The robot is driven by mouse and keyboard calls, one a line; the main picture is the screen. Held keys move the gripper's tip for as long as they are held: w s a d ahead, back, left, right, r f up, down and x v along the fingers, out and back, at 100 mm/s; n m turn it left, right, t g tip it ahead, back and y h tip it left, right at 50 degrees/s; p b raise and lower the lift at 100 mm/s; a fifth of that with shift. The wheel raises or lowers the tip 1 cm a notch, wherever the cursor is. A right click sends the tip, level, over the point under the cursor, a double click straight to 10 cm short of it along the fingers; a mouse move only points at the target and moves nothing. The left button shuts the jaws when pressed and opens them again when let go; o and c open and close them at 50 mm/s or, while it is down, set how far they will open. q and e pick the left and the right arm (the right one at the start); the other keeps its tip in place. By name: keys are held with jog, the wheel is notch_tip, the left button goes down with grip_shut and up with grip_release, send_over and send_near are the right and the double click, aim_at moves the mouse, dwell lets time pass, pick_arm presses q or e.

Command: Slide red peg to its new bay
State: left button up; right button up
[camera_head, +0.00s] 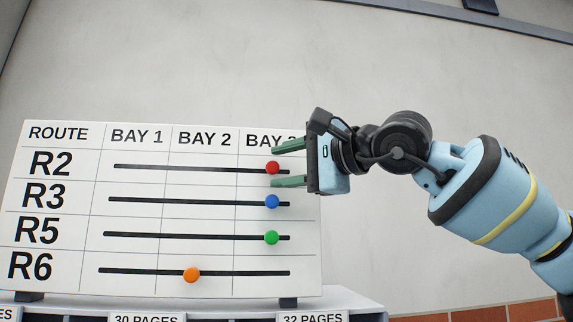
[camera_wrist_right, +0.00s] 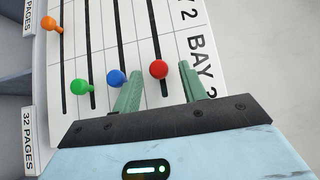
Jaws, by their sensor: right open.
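A white board (camera_head: 60,250) carries rows R2, R3, R5 and R6, each with a black slot, and columns for the bays. The red peg (camera_head: 272,168) sits in the R2 slot in the BAY 3 column, near the slot's right end. My right gripper (camera_head: 289,165) is open, its green fingers pointing left above and below the red peg. In the right wrist view the red peg (camera_wrist_right: 159,70) shows between the two fingertips, with visible gaps on both sides. Part of the BAY 3 heading is hidden by the gripper. My left gripper is not in view.
The blue peg (camera_head: 272,201) sits in the R3 slot, close to the lower finger. The green peg (camera_head: 271,237) is in R5 under BAY 3. The orange peg (camera_head: 191,275) is in R6 under BAY 2. The R2 slot (camera_head: 190,168) is clear left of the red peg.

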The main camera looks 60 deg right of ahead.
jog(key=shift+s, duration=0.1)
jog(key=s, duration=0.7)
jog(key=shift+s+a+b, duration=0.3)
jog(key=shift+a, duration=0.1)
jog(key=shift+f, duration=0.1)
